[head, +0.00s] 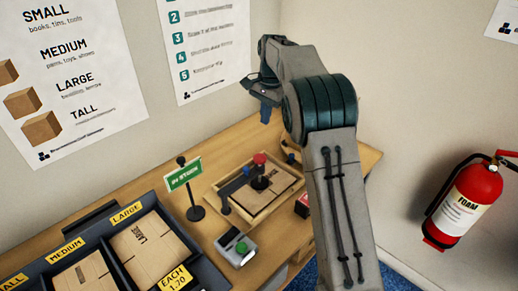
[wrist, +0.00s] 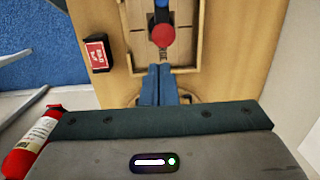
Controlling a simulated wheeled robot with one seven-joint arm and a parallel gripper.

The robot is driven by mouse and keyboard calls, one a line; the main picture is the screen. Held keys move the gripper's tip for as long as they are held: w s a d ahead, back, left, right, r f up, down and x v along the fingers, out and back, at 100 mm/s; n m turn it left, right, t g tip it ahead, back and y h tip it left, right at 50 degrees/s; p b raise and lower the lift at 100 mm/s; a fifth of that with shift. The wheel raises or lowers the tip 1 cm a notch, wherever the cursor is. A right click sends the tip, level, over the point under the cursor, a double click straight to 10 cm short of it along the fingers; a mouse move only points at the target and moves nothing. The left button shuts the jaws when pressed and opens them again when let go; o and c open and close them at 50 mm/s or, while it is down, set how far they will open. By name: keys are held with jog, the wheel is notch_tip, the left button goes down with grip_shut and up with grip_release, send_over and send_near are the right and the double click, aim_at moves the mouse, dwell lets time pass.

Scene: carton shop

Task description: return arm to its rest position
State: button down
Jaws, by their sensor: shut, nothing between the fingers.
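My arm rises on the right of the head view and bends over toward the table. My gripper (head: 265,103) hangs above the back of the wooden table (head: 345,158), in front of the wall. In the wrist view its two blue fingers (wrist: 159,86) are together with nothing between them. Below it, a wooden tray (head: 222,205) holds a flat brown carton and a stamp with a red knob (head: 259,159). The red knob also shows in the wrist view (wrist: 163,36), just beyond the fingertips in the picture.
A dark bin (head: 97,232) with flat cartons stands at the lower left. A green sign (head: 184,174) and a small device with a green button (head: 238,249) stand beside the tray. A small red box (head: 302,206) is near my arm. A fire extinguisher (head: 468,203) is at right.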

jog(key=s+d+r+n+t, duration=0.1)
jog(key=s+d+r+n, duration=0.2)
jog(key=s, duration=0.5)
jog(key=s+d+r+n+t, duration=0.1)
jog(key=s+d+r, duration=0.2)
jog(key=s+d, duration=0.35)
jog(key=s+d+f+n, duration=0.1)
jog(key=s+f+n, duration=0.1)
jog(key=s, duration=0.9)
jog(key=s+d+f+n+t+h, duration=0.1)
jog(key=s+f+n, duration=0.2)
jog(key=s, duration=0.8)
jog(key=shift+f, duration=0.4)
